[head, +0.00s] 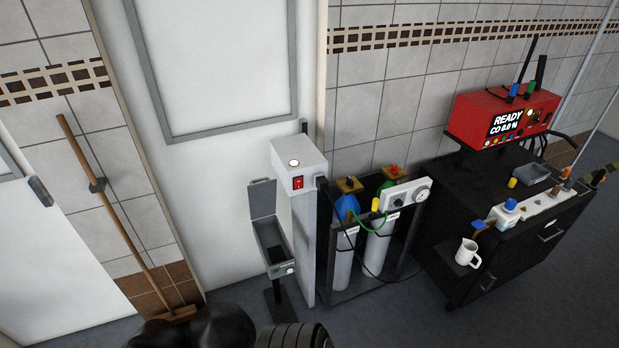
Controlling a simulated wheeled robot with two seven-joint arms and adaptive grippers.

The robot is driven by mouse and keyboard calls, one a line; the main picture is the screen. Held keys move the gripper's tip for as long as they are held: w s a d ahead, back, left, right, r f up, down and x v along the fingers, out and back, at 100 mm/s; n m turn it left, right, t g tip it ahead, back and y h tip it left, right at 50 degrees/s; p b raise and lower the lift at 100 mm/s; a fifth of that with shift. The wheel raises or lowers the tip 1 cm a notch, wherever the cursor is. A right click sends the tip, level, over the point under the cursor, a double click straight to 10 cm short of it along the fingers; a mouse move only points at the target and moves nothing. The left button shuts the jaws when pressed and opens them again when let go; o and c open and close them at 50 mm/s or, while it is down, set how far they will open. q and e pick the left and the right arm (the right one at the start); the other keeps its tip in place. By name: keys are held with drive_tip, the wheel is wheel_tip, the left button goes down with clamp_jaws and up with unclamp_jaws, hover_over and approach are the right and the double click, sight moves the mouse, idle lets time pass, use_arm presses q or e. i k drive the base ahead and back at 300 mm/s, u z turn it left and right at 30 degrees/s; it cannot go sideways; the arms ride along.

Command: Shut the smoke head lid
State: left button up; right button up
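A small grey box on a dark stand, which looks like the smoke head (289,262), is left of the white pillar. Its lid (262,199) stands open, raised upright at the back edge of the box. The inside of the box is visible and dark. Neither of my grippers shows in the head view. Only dark rounded parts of my own body show at the bottom edge, below the box.
A white pillar (303,220) with a red switch stands right beside the box. Gas bottles (343,255) stand in a dark rack to its right. A broom (110,205) leans at the left.

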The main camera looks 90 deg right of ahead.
sight(262, 196)
drive_tip(key=z, duration=3.2)
drive_tip(key=i, duration=0.25)
